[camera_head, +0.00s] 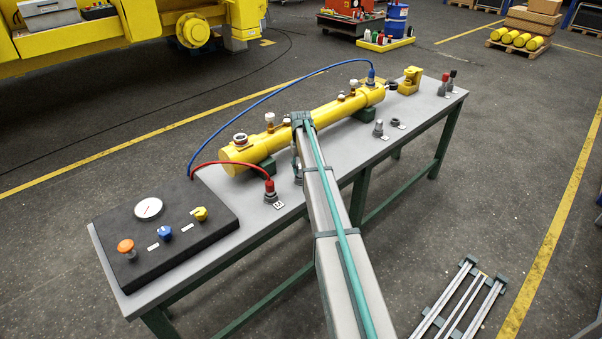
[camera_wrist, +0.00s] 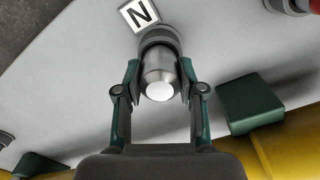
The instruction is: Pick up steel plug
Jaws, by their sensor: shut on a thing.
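The steel plug (camera_wrist: 159,80) is a shiny cylinder with a bright round end, standing in a dark grey ring-shaped seat (camera_wrist: 158,36) on the bench, beside a white label marked N. My gripper (camera_wrist: 159,69) has its two green fingers shut on the plug's sides in the wrist view. The plug shows in line with the seat; whether it is lifted off it cannot be told. In the head view my arm reaches over the bench and mostly hides the gripper and this plug, just in front of the yellow cylinder (camera_head: 330,117).
The yellow cylinder rests on green blocks (camera_wrist: 251,103) close to my gripper. Red and blue hoses (camera_head: 228,163) run to a black panel (camera_head: 185,232) at the bench's left. Another steel fitting (camera_head: 378,128) and a yellow bracket (camera_head: 411,80) stand to the right. The bench's front strip is mostly clear.

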